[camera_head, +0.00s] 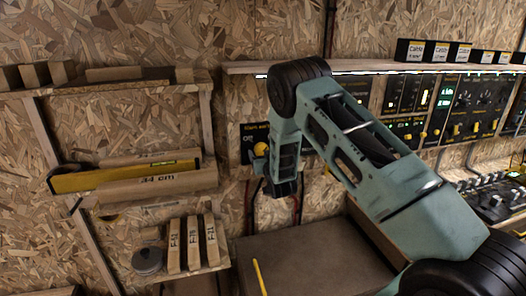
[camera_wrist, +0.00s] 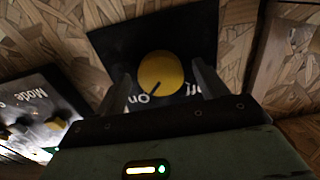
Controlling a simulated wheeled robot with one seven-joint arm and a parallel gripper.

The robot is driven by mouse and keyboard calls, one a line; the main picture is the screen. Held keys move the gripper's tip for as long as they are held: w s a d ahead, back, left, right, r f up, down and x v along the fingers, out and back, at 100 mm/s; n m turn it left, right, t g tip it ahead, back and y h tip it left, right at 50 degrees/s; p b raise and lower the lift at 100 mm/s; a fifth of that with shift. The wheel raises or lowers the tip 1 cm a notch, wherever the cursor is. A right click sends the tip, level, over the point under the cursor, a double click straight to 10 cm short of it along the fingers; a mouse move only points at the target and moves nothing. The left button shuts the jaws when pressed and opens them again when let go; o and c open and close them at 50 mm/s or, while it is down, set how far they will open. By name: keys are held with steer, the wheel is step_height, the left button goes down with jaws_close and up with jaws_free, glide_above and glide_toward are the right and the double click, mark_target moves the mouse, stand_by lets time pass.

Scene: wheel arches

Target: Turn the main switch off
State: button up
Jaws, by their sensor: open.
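The main switch is a round yellow knob (camera_wrist: 161,73) on a black panel (camera_wrist: 190,32) on the chipboard wall. Its dark pointer mark lies towards the "On" label, which reads upside down in the wrist view; "Off" is partly hidden by the right finger. My gripper (camera_wrist: 160,76) is open, one finger on each side of the knob. I cannot tell whether either finger touches it. In the head view the knob (camera_head: 261,149) shows just left of my gripper, with "On" at its left; my arm hides the panel's right part.
A second panel marked "Mode" (camera_wrist: 40,112) is beside the switch in the wrist view. In the head view, a shelf with labelled boxes (camera_head: 436,51) runs above panels of knobs (camera_head: 470,105). Wooden shelves with a yellow level (camera_head: 120,177) are at left. A brown box top (camera_head: 315,265) lies below.

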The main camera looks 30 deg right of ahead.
steer(key=shift+w+d, duration=0.1)
steer(key=shift+w, duration=0.1)
steer(key=c, duration=1)
steer(key=shift+f+n+b, duration=0.1)
steer(key=shift+n+b, duration=0.2)
steer(key=shift+b, duration=0.25)
steer(key=n+b, duration=1.5)
steer(key=n, duration=0.2)
steer(key=shift+r, duration=0.2)
steer(key=shift+n, duration=0.3)
